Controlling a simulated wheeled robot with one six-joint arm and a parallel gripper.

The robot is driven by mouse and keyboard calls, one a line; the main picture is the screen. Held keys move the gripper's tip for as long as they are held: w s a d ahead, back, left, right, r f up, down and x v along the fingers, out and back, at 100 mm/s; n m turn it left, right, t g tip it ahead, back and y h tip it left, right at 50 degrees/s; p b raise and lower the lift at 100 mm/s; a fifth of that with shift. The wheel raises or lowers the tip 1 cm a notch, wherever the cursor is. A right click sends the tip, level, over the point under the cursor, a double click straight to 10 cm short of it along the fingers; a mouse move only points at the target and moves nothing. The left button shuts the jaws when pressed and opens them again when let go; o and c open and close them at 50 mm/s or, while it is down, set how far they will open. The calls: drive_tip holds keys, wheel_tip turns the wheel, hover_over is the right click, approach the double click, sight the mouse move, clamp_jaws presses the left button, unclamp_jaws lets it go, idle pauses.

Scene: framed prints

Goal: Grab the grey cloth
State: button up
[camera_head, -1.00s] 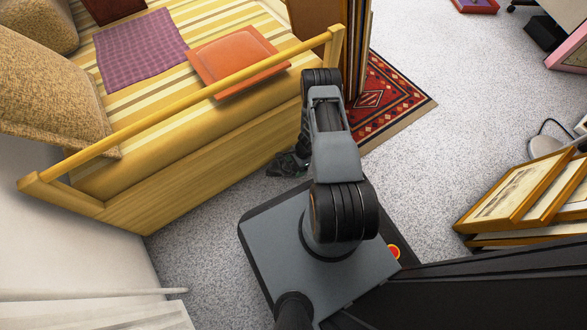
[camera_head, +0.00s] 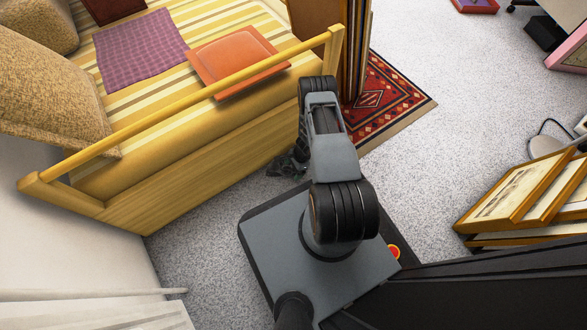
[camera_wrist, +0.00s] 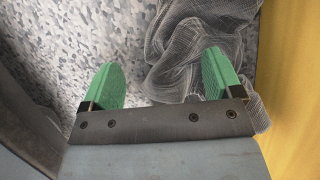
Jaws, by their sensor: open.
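The grey cloth (camera_wrist: 190,45) lies crumpled on the speckled carpet in the wrist view, close to the yellow wooden side of the bed. My gripper (camera_wrist: 160,64) is open with its two green fingers apart. The right finger overlaps the cloth, and part of the cloth shows in the gap between the fingers. The left finger is over bare carpet. Some cloth shows to the right of the right finger. In the head view my arm hides most of the gripper area; only a small dark patch shows beside it, and I cannot tell cloth from gripper there.
The yellow bed frame (camera_head: 190,165) stands left of my arm. A red patterned rug (camera_head: 385,98) lies beyond it. Framed prints (camera_head: 515,198) lean at the right. Open carpet (camera_head: 440,140) lies between the rug and the prints.

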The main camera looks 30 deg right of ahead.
drive_tip(key=shift+f, duration=0.25)
drive_tip(key=c, duration=1.4)
idle(0.4)
drive_tip(key=shift+r, duration=0.1)
drive_tip(key=shift+c, duration=0.8)
wheel_tip(320, 180, up, 12)
drive_tip(key=p, duration=0.9)
clamp_jaws()
wheel_tip(320, 180, up, 18)
drive_tip(key=p, duration=1.2)
drive_tip(key=shift+p, duration=0.35)
